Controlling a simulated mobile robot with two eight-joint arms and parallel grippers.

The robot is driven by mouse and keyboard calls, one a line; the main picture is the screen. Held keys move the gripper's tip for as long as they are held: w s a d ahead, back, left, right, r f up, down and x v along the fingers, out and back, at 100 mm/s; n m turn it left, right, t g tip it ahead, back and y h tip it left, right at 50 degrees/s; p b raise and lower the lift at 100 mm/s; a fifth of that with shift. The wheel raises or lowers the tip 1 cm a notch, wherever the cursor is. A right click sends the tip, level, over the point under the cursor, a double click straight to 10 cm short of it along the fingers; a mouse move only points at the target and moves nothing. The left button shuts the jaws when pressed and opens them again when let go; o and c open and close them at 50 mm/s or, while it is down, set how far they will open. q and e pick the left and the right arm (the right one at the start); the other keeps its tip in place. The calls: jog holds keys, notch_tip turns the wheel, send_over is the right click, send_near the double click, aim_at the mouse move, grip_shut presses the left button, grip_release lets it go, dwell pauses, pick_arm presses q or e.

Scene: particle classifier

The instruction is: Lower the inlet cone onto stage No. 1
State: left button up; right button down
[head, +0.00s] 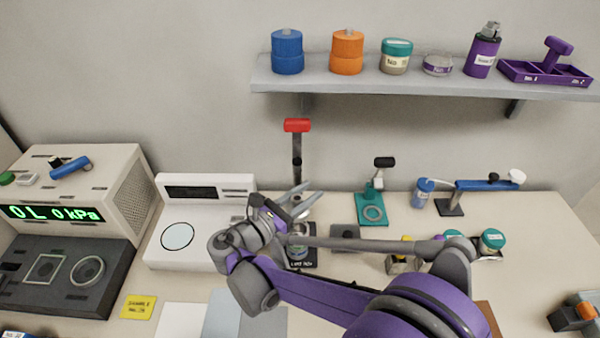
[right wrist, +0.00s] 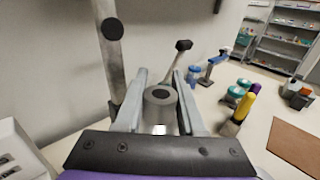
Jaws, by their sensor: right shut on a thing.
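My right gripper (head: 308,199) is shut on the inlet cone (right wrist: 160,97), a grey round piece with a dark hole in its top. The cone sits between both fingers, which also show in the right wrist view (right wrist: 160,76). In the head view the gripper hides most of the cone. Below it stands a short stack of stages (head: 299,251) with a pale label, on a dark base by the red-topped post. The arm covers part of the stack. I cannot tell whether the cone touches it, nor read the stage number. My left gripper is out of view.
The post with the red clamp top (head: 297,126) rises just behind the gripper. A white scale (head: 190,240) stands to the left. A teal stand (head: 371,208) and a blue-armed device (head: 485,185) are to the right. A shelf (head: 420,84) with jars hangs above.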

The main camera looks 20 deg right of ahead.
pick_arm(q)
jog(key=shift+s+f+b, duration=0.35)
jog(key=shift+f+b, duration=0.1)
jog(key=shift+b, duration=0.1)
pick_arm(e)
jog(key=shift+s+f, duration=0.3)
jog(key=shift+f, duration=0.35)
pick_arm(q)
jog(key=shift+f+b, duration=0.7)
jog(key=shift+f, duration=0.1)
pick_arm(e)
notch_tip(320, 180, down, 2)
jog(key=shift+w+f, duration=0.1)
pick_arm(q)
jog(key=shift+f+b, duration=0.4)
pick_arm(e)
jog(key=shift+f, duration=0.5)
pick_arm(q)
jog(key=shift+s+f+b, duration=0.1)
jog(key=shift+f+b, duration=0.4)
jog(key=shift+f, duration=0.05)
pick_arm(e)
jog(key=shift+f, duration=0.5)
jog(key=shift+c, duration=2.2)
grip_release()
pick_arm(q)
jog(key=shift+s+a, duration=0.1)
pick_arm(e)
jog(key=shift+a, duration=0.15)
